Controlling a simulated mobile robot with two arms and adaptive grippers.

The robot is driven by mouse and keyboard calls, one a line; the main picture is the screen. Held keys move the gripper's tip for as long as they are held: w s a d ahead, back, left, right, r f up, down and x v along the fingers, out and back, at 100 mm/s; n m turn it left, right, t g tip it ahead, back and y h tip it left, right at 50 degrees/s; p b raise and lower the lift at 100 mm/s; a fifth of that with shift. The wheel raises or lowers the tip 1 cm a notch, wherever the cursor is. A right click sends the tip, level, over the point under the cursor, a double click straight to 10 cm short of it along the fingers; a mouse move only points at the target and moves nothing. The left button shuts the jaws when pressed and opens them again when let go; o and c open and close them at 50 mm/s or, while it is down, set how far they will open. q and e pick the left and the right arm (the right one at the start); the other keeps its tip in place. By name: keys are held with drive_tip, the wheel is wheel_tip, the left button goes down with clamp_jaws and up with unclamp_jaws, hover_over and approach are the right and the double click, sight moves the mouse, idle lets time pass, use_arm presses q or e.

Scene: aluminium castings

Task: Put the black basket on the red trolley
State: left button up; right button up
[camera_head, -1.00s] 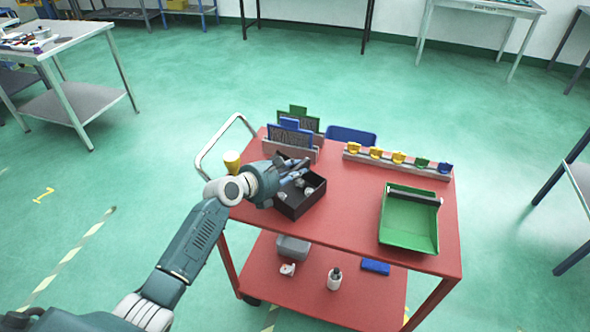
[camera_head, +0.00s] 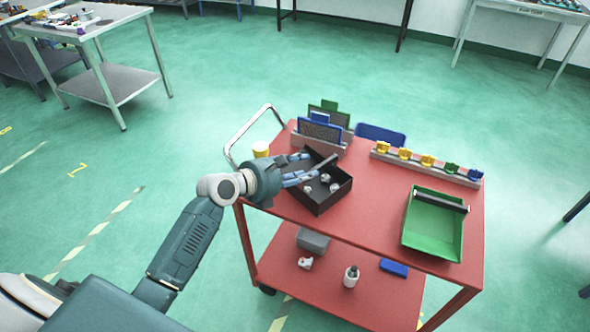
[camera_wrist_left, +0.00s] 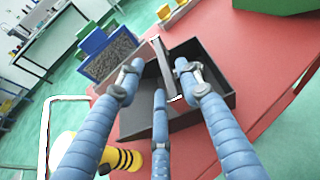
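The black basket (camera_head: 335,199) sits on the top shelf of the red trolley (camera_head: 367,198), near its left end. A few small grey castings lie in it, and its grey handle (camera_wrist_left: 180,47) stands across it. My right gripper is not in view.
A green tray (camera_head: 431,228) stands at the trolley's right, and a rail with coloured clips (camera_head: 427,164) runs along the back. Upright blue and green panels (camera_head: 320,131) stand behind the basket. A yellow cup (camera_head: 261,150) is close to my left gripper. The trolley top's middle is clear.

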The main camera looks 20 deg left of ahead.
use_arm(q)
drive_tip(key=shift+v, duration=1.7)
